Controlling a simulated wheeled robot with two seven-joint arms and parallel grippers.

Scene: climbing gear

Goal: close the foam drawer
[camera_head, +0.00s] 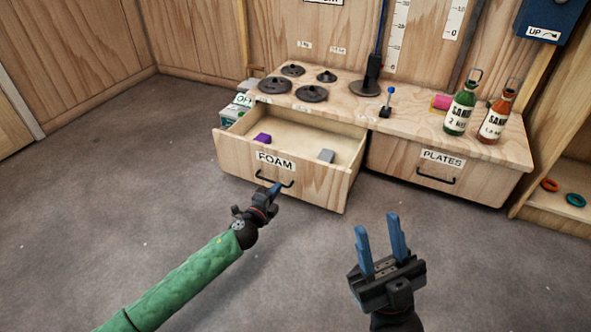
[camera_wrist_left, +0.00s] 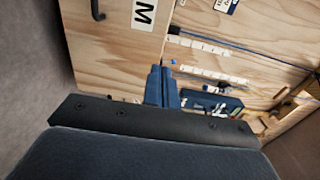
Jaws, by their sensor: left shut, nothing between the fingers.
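The foam drawer (camera_head: 231,158), of pale wood with a FOAM label and a dark handle (camera_head: 283,181), is pulled out of the bench at its left end. A purple block (camera_head: 262,139) and a grey block (camera_head: 326,156) lie inside it. My left gripper (camera_head: 276,188) is shut and empty, its blue fingertips at the drawer front by the handle; I cannot tell if they touch. The left wrist view shows the closed fingers (camera_wrist_left: 162,86) and part of the labelled front with the handle (camera_wrist_left: 97,10). My right gripper (camera_head: 381,235) is open and empty, in front of the bench.
The PLATES drawer (camera_head: 400,163) is closed at right. The bench top (camera_head: 345,108) holds black weight discs (camera_head: 275,85), a green bottle (camera_head: 461,110) and an orange bottle (camera_head: 496,115). A shelf with rings (camera_head: 575,200) stands far right. The grey floor (camera_head: 110,175) at left is clear.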

